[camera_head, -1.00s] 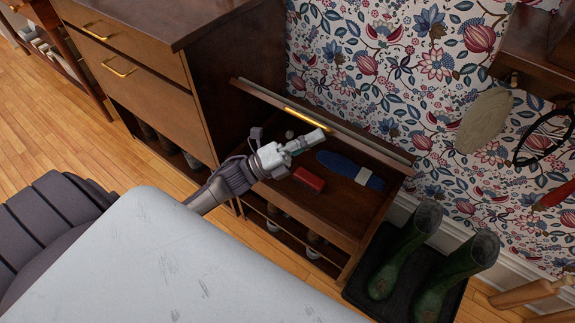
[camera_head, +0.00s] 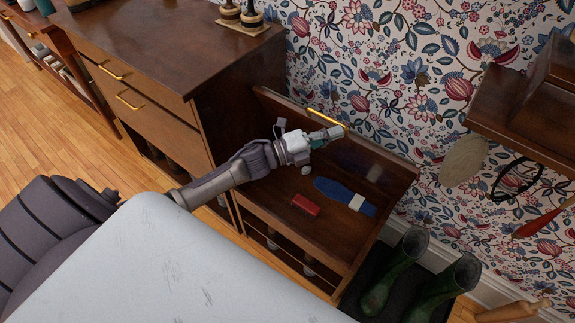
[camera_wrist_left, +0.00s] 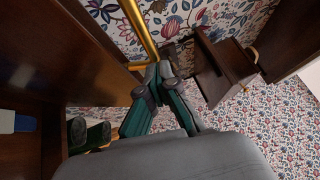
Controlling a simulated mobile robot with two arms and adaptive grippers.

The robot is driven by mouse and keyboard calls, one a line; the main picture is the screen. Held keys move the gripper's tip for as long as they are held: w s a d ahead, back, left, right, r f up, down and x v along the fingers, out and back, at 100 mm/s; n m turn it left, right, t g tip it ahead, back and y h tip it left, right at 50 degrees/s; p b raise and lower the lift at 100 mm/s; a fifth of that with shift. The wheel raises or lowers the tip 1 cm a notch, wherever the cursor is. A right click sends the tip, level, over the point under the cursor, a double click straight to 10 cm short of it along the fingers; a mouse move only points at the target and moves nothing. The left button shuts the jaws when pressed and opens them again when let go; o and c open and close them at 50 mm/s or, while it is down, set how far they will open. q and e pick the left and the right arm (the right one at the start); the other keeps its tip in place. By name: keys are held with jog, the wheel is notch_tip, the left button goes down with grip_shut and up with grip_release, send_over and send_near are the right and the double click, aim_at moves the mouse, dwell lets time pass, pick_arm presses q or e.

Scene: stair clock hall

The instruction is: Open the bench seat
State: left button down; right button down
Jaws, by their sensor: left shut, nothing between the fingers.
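The bench seat lid (camera_head: 375,165) is raised and stands steeply toward the wallpapered wall. Its brass handle (camera_head: 325,118) sits at the lid's upper edge and shows as a gold bar in the left wrist view (camera_wrist_left: 137,25). The open bench box (camera_head: 275,205) holds a red block-like item (camera_head: 306,205), a blue brush-like item (camera_head: 325,189) with a white band, and a small pale round item. My left gripper (camera_head: 333,133) is at the lid's inner side, just below the handle. Its fingers (camera_wrist_left: 158,80) are shut and empty; I cannot tell whether they touch the lid or handle.
A wooden drawer cabinet (camera_head: 160,60) stands left of the bench. Green boots (camera_head: 395,270) stand on a dark tray to the right. A wall shelf (camera_head: 510,110) with hanging items is at the right. Bare wood floor (camera_head: 60,130) lies at the left.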

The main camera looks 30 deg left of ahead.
pick_arm(q)
jog(key=shift+n+g+y, duration=0.5)
jog(key=shift+n+g, duration=0.1)
jog(key=w+r+p, duration=0.1)
jog(key=w, duration=0.1)
jog(key=w+r+p, duration=0.1)
jog(key=w, duration=0.1)
jog(key=w+r+p, duration=0.1)
jog(key=w, duration=0.1)
jog(key=shift+d+p, duration=0.2)
jog(key=shift+p, duration=0.1)
jog(key=shift+w+r+p, duration=0.1)
jog(key=shift+w+p, duration=0.3)
jog(key=shift+w, duration=0.55)
